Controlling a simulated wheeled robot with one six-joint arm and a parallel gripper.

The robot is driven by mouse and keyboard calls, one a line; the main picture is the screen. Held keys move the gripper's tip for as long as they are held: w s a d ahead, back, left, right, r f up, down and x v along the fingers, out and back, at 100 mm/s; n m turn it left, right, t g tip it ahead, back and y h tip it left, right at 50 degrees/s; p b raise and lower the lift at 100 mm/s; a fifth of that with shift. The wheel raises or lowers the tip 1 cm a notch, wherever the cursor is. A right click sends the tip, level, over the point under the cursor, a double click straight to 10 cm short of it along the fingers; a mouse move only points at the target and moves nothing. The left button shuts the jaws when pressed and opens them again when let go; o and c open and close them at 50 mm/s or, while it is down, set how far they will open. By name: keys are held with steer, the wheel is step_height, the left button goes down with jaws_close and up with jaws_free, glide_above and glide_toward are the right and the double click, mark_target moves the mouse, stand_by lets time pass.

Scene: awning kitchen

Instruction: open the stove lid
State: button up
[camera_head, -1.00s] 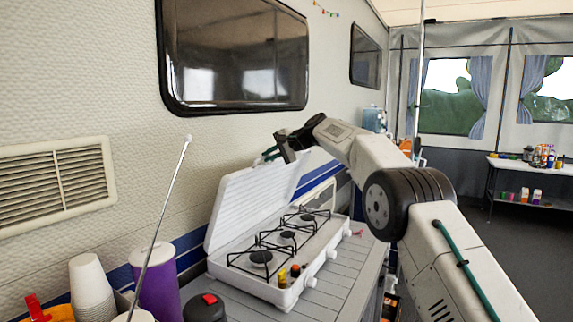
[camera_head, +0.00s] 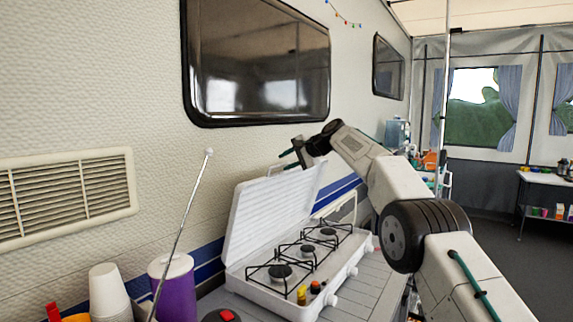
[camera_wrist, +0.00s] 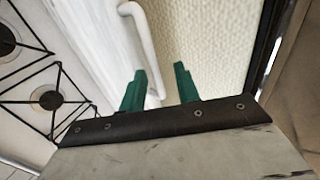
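The white stove lid (camera_head: 270,215) stands raised at the back of the white stove (camera_head: 300,295), leaning toward the caravan wall. Its ribbed inner face shows in the camera_head view. My gripper (camera_head: 287,158) is just above and behind the lid's upper edge, beside the wall. In the wrist view the lid (camera_wrist: 98,45) lies to the left, with its white curved handle (camera_wrist: 142,35). The green fingers of my gripper (camera_wrist: 160,82) are spread apart with nothing visibly clamped. The handle's lower end is close to the left finger; whether they touch, I cannot tell.
The stove's burners and black grates (camera_head: 303,250) are uncovered. A purple canister (camera_head: 177,290) and stacked white cups (camera_head: 108,290) stand left of the stove. The textured wall (camera_head: 90,80) is close behind. Slatted counter (camera_head: 372,285) shows in front of the stove.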

steer(key=shift+s+a+f, duration=0.1)
steer(key=shift+a+f, duration=0.2)
steer(key=shift+a, duration=0.25)
